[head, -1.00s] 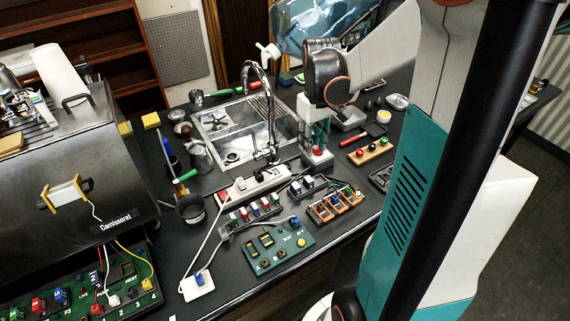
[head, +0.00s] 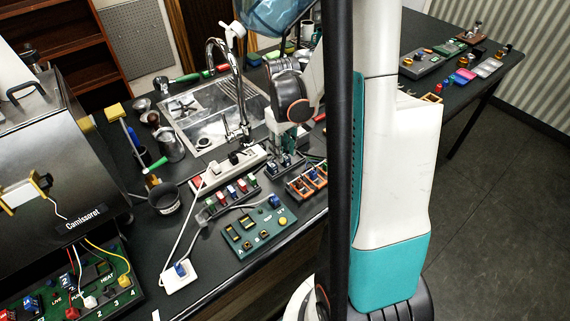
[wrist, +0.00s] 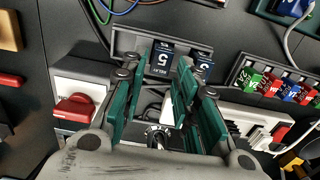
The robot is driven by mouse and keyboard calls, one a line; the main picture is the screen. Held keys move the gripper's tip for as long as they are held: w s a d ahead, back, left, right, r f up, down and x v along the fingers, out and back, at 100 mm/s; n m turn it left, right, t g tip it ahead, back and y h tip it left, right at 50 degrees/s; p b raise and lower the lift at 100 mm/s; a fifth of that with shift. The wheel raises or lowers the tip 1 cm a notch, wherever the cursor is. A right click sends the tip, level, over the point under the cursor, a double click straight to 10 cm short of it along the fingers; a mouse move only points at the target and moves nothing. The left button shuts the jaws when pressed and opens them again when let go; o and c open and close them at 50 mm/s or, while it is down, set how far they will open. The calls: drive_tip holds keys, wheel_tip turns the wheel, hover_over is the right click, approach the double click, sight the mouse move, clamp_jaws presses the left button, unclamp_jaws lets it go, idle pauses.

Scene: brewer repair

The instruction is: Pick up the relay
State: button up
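The relay (wrist: 161,60), a dark blue block marked "RELAY 5", sits upright in a grey holder (wrist: 124,42) in the wrist view. A second blue block (wrist: 203,70) sits beside it on the right. In the head view the holder (head: 291,170) stands on the dark counter, and its blocks are partly hidden by my gripper. My gripper (wrist: 160,82) is open, with green finger pads apart and nothing held between them. It points at the relay, whose face shows between the fingertips. In the head view my gripper (head: 288,145) is just behind and above the holder.
A rack of coloured fuses (head: 233,195) and a green board (head: 260,230) stand in front. An orange rack (head: 308,180) is close on the right. A white power strip (head: 228,170) and cables lie left. A sink (head: 205,130) and tall tap (head: 242,90) are behind.

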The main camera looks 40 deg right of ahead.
wheel_tip(320, 180, down, 2)
drive_tip(key=shift+r, duration=0.1)
clamp_jaws()
